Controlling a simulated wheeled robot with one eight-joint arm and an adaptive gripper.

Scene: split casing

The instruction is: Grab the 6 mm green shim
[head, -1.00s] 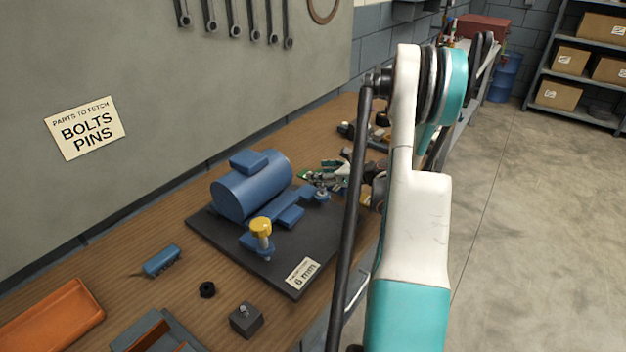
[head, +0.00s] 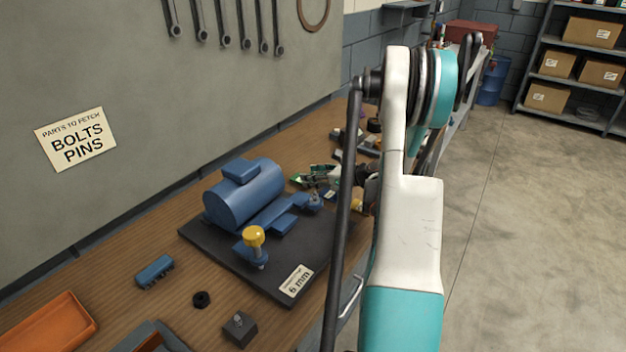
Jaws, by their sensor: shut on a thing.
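My gripper (head: 308,179) is beyond the blue motor-like casing (head: 243,194), near the far right corner of its dark base plate (head: 222,247). It is shut on a small green piece, the green shim (head: 296,179), which sticks out at the left of the fingertips. The gripper is small in view, and its fingers hide part of the shim. I cannot read a thickness on the shim. A card reading "6 mm" (head: 296,281) lies on the near right part of the plate.
A yellow-topped bolt (head: 254,237) stands on the plate. A blue block (head: 155,271), a black ring (head: 201,299), a dark block (head: 240,329) and an orange tray (head: 45,336) are in front. Dark parts (head: 362,143) lie farther back. My arm hides the right edge of the bench.

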